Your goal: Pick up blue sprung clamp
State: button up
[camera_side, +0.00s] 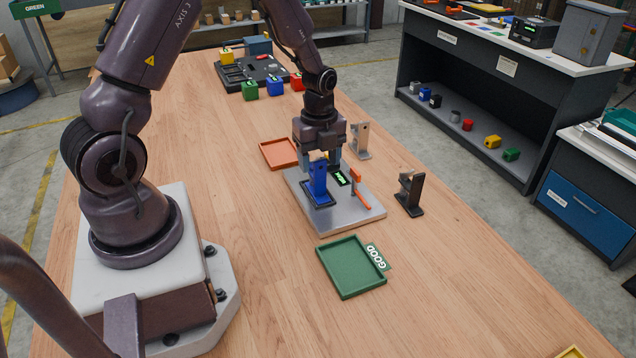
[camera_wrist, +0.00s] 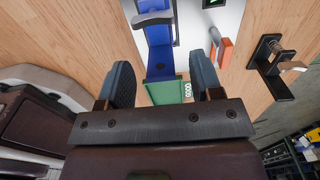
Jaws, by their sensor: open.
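The blue sprung clamp (camera_side: 318,184) stands upright on a grey metal plate (camera_side: 335,220), at the plate's left side. In the wrist view the blue clamp (camera_wrist: 158,38) is at the top centre, lined up with the gap between my fingers. My gripper (camera_side: 327,158) points down right by the clamp, partly behind its top in the side view. In the wrist view my gripper (camera_wrist: 161,68) is open, its two dark fingers apart with nothing held. I cannot tell whether a finger touches the clamp.
An orange lever (camera_side: 358,189) and a small green-lit display (camera_side: 341,177) are on the plate. A black clamp (camera_side: 411,191) stands to the right, a beige clamp (camera_side: 360,140) behind. A green tray marked GOOD (camera_side: 350,266) lies in front, an orange tray (camera_side: 279,153) behind left.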

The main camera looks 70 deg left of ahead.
aim_at(319, 194)
jog(key=shift+d+f, duration=0.1)
jog(key=shift+f, duration=1.4)
grip_shut()
jog(key=shift+r, duration=0.1)
